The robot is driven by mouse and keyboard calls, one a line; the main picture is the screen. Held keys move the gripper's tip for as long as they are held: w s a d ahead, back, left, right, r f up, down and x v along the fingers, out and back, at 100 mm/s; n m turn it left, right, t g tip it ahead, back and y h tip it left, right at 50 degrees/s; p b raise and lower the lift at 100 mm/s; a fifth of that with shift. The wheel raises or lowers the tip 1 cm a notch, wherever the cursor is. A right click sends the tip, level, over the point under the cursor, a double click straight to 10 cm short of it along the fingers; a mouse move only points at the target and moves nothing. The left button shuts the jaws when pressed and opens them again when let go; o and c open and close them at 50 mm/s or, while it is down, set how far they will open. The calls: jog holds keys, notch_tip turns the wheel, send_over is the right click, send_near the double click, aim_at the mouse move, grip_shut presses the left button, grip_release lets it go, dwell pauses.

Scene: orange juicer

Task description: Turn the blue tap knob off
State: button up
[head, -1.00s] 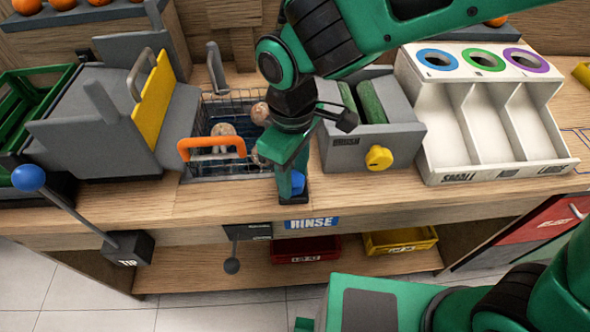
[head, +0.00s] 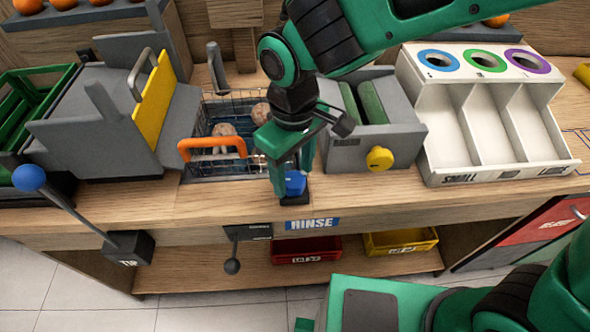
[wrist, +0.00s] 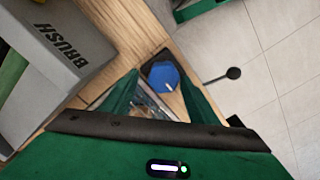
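The blue tap knob (head: 295,184) sits on a dark square base at the counter's front edge, above the RINSE label (head: 312,224). My gripper (head: 292,180) points down over it, with one finger on the knob's left and the other behind its right side. In the wrist view the blue knob (wrist: 163,76) shows a small white mark and lies between the tips of my spread fingers (wrist: 160,73). The gripper is open. I cannot tell whether either finger touches the knob.
A wire basket with an orange handle (head: 212,147) holds brownish round items, left of my gripper. A grey brush unit (head: 370,120) with a yellow knob (head: 380,158) stands right. A lever with a dark ball (head: 232,266) hangs below the counter front.

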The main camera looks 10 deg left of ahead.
aim_at(295, 177)
jog(key=shift+s, duration=0.15)
notch_tip(295, 177, up, 11)
jog(key=shift+f, duration=0.15)
dwell(0.5)
jog(key=shift+d, duration=0.15)
